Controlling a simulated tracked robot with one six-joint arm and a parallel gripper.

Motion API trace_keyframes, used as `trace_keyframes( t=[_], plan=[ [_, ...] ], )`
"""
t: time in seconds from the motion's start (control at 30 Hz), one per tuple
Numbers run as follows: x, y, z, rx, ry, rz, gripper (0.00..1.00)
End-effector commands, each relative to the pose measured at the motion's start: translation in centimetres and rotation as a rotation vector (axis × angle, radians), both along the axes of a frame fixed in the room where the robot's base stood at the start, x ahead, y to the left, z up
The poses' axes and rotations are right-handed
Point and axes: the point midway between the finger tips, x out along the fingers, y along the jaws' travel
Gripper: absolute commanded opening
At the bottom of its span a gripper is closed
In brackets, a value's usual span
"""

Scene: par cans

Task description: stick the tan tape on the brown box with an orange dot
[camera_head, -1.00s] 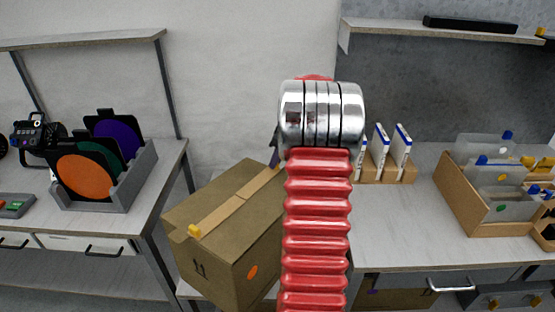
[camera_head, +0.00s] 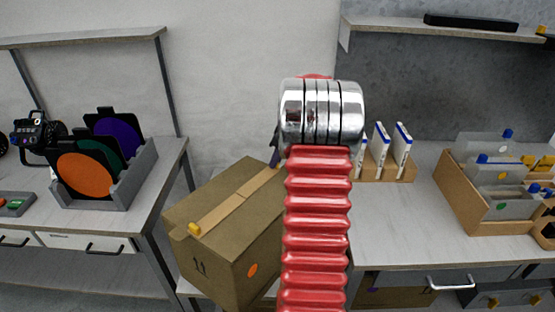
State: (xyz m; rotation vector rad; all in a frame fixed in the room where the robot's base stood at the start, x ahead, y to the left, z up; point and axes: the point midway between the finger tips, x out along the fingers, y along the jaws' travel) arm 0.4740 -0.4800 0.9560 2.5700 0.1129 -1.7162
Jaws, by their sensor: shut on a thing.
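The brown box (camera_head: 210,255) sits at an angle in the gap between the two benches, with an orange dot (camera_head: 252,270) and printed arrows on its sides. A tan tape strip (camera_head: 222,211) runs along its top, with a yellow tab (camera_head: 194,228) at the near left end. I cannot tell whether the strip is stuck flat or lies just above the top. Its far right end goes out of sight behind my red arm. Only a dark sliver of my gripper (camera_head: 275,152) shows beside the chrome joint, at the box's far edge. The fingertips are hidden; the jaws appear shut on the tape.
The left bench (camera_head: 120,222) carries a grey rack (camera_head: 132,181) with orange, green and purple discs. The right bench (camera_head: 400,235) holds upright white-and-blue pieces in a wooden holder (camera_head: 402,171) and a wooden tray (camera_head: 460,196) of grey sheets. Its middle front is clear.

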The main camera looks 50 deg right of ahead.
Motion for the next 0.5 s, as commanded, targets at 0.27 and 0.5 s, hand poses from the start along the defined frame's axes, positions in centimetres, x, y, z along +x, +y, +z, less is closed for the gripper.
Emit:
trace_keyframes(
  t=[0.27,0.5],
  plan=[
    [-0.08,0.06,-0.21,0.003,0.003,0.0,0.13],
    [-0.07,0.02,-0.13,0.002,0.002,0.0,0.3]
  ],
)
